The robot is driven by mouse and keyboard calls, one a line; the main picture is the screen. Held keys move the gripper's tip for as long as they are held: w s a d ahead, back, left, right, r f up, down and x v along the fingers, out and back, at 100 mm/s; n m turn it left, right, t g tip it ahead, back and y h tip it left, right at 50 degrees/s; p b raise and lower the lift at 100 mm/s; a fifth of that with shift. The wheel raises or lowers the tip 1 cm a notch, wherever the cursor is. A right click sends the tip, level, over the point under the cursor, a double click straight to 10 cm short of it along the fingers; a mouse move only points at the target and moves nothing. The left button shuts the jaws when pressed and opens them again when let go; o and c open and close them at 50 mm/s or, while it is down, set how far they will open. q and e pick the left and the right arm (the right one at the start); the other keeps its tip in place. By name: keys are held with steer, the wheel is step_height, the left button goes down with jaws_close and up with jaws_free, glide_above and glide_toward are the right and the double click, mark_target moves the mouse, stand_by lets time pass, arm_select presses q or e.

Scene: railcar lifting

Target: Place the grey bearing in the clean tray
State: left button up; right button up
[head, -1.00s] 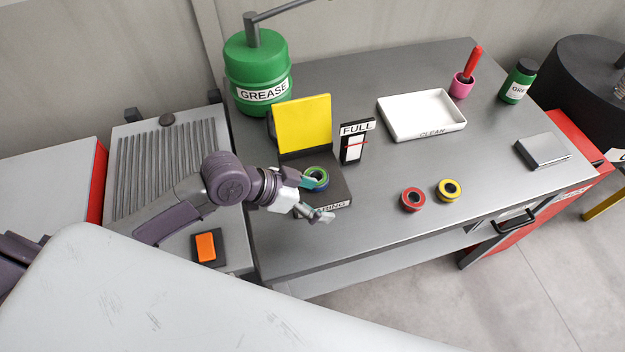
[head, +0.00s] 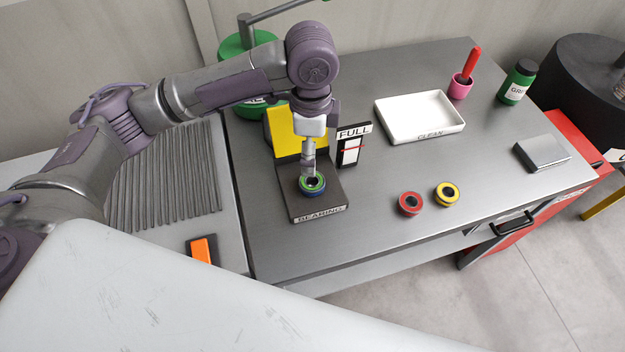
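No bearing that is plainly grey shows. My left gripper (head: 309,172) points down directly over the back of this bearing; whether it touches it, and how far its fingers are apart, I cannot tell. The white tray marked CLEAN (head: 421,135) is empty on the bench to the right. My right gripper is not in view.
A red ring (head: 410,204) and a yellow ring (head: 446,194) lie on the bench (head: 385,245). A FULL gauge (head: 351,148) stands between the plate and tray. A yellow panel (head: 284,140) and green grease drum (head: 236,50) are behind my arm. The bench front is clear.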

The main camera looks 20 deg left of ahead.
arm_select(q)
glide_above(312, 181)
steer(key=f, duration=0.6)
steer(key=shift+s+f+p, duration=0.35)
steer(key=f, duration=0.1)
steer(key=f+p, duration=0.1)
steer(key=f, duration=0.2)
steer(key=shift+w+f+p, duration=0.4)
steer(key=shift+f, duration=0.3)
steer(key=c, duration=1.5)
steer(key=shift+r, duration=0.1)
steer(key=shift+c, duration=0.6)
steer(key=shift+r, duration=0.15)
